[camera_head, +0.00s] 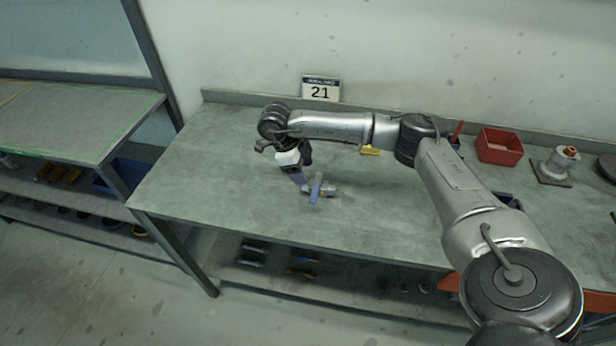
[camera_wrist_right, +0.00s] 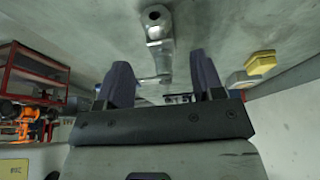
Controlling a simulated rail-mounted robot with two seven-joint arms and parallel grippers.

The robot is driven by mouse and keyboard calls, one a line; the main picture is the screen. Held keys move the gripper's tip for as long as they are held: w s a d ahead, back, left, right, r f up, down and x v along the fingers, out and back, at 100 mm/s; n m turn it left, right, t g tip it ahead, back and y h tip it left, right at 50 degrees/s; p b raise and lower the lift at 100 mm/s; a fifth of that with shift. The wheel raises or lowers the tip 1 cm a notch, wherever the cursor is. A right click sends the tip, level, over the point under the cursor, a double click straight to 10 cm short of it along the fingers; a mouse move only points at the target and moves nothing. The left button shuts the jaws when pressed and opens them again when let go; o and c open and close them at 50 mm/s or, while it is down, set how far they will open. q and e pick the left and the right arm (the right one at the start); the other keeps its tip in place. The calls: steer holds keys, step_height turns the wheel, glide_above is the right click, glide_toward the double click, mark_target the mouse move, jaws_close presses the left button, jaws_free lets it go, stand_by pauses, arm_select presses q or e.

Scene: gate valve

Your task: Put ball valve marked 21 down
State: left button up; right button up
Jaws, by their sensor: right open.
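The ball valve (camera_head: 328,190), a small grey metal body with a blue handle, lies on the green-grey workbench (camera_head: 225,205). In the right wrist view a grey metal valve part (camera_wrist_right: 158,30) shows beyond the fingers. My right gripper (camera_head: 304,179) is low over the bench, just left of the valve in the head view. In the wrist view its two dark fingers (camera_wrist_right: 162,78) stand apart, with a gap between them. I cannot tell whether a finger touches the valve. A sign marked 21 (camera_head: 321,90) stands at the bench's back edge. My left gripper is out of view.
A red bin (camera_head: 499,146) and a pipe fitting on a square plate (camera_head: 556,165) stand at the back right. A yellow block (camera_head: 370,151) lies behind my right arm. The bench's left part is clear. A lower shelf below holds several parts.

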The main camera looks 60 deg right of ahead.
steer(key=p+v, duration=0.2)
steer(key=v, duration=0.4)
steer(key=shift+w+r, duration=0.2)
steer(key=shift+r, duration=0.1)
steer(key=shift+a, duration=0.1)
